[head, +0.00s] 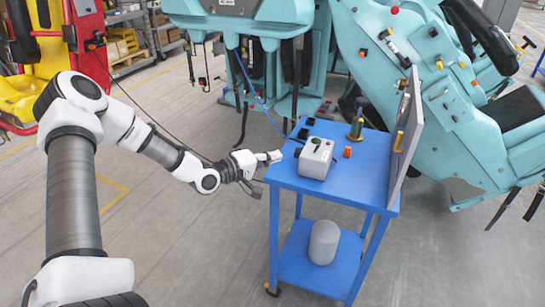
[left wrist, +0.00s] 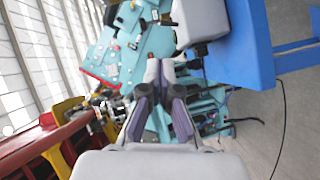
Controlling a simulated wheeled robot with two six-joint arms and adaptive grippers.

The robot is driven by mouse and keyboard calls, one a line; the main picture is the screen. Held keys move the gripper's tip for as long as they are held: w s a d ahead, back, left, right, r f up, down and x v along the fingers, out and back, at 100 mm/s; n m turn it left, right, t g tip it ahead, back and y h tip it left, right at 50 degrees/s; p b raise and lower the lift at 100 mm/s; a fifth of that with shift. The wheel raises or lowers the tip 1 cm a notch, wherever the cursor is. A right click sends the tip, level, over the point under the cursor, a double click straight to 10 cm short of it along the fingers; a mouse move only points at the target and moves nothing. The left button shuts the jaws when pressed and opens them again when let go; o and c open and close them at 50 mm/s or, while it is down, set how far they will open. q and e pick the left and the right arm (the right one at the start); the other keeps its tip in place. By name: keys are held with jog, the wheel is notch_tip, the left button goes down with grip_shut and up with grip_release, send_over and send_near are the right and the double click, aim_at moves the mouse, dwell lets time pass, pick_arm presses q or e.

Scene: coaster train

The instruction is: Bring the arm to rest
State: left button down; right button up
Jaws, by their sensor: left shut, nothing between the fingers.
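My left arm (head: 75,170) comes in from the left in the head view and reaches toward the blue cart. My left gripper (head: 272,157) is shut and empty, at the cart's left edge, just left of the grey-white box. In the left wrist view the gripper's closed fingers (left wrist: 161,72) point up the picture, with the white box (left wrist: 198,22) beyond and to the right. My right gripper is not in view.
The blue cart (head: 283,178) carries a grey-white box (head: 316,158), an orange cube (head: 348,152), a brass-coloured part (head: 356,128) and an upright panel (head: 408,135). A grey cylinder (head: 324,242) stands on its lower shelf. Teal coaster seats (head: 450,125) stand behind.

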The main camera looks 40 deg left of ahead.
pick_arm(q)
jog(key=s+d+f+m+g, duration=0.1)
jog(key=s+d+f+g, duration=0.25)
jog(key=d+f, duration=0.3)
jog(key=s+d+f+m+g+h, duration=0.1)
jog(key=s+d+f+m+g, duration=0.1)
jog(key=s+d+f, duration=0.4)
jog(key=s+d+f+m+g, duration=0.1)
jog(key=d+f+g, duration=0.2)
jog(key=d+f, duration=0.3)
jog(key=s+d+f+m+g+y, duration=0.2)
jog(key=s+d+f+g, duration=0.15)
jog(key=s+f, duration=0.6)
jog(key=s+a+m+g+y, duration=0.1)
jog(key=s+a+m, duration=0.1)
jog(key=s, duration=0.4)
jog(key=s+a+r+m+g+y, duration=0.1)
jog(key=s+a+m+g+y, duration=0.1)
jog(key=s, duration=0.4)
jog(key=shift+s+m+g, duration=0.3)
jog(key=shift+m, duration=0.6)
jog(key=shift+d+r, duration=0.1)
